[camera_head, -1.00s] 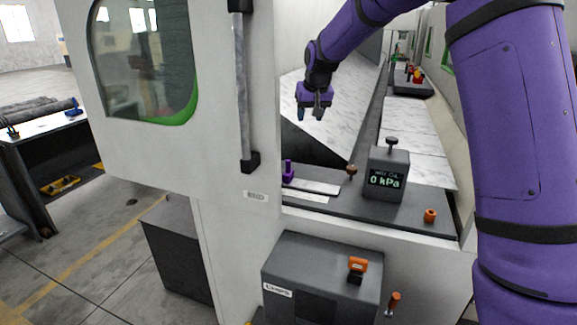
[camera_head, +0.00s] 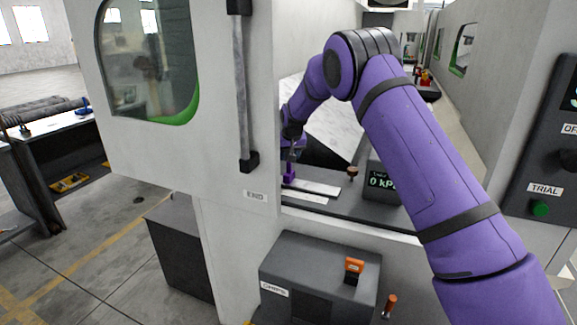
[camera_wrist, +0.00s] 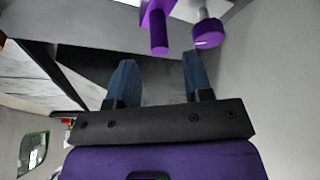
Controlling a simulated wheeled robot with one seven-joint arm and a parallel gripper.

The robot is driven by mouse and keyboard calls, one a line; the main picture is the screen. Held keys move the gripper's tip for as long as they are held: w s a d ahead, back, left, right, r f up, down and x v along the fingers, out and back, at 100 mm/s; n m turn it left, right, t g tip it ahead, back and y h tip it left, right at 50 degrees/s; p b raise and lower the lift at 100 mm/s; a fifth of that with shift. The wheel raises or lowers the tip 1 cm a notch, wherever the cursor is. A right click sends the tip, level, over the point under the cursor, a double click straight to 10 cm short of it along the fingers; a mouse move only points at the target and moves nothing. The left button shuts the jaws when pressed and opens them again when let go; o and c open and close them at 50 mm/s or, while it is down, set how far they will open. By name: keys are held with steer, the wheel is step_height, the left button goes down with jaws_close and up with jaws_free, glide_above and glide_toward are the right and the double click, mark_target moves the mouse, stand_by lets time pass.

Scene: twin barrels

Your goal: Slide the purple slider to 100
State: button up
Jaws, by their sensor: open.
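The purple slider (camera_head: 289,173) stands upright at the left end of a pale strip (camera_head: 318,188) on the dark ledge inside the machine opening. My gripper (camera_head: 292,150) is just above it in the head view, partly hidden by the dark wrist. In the wrist view my gripper (camera_wrist: 160,75) has its two blue-grey fingers apart with nothing between them. A purple post (camera_wrist: 159,36) shows beyond the fingertips, between their lines, and a round purple knob (camera_wrist: 208,34) lies to its right. I see no clear contact. The scale marks are too small to read.
A dark box with a "0 kPa" display (camera_head: 382,181) stands right of the strip, partly covered by my arm. A brown knob (camera_head: 353,173) is between them. The white cabinet door (camera_head: 215,150) borders the opening at left. A panel with a green TRIAL button (camera_head: 540,208) is at right.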

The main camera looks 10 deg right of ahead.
mark_target(289, 164)
steer(key=x, duration=0.6)
steer(key=shift+w, duration=0.1)
jaws_close()
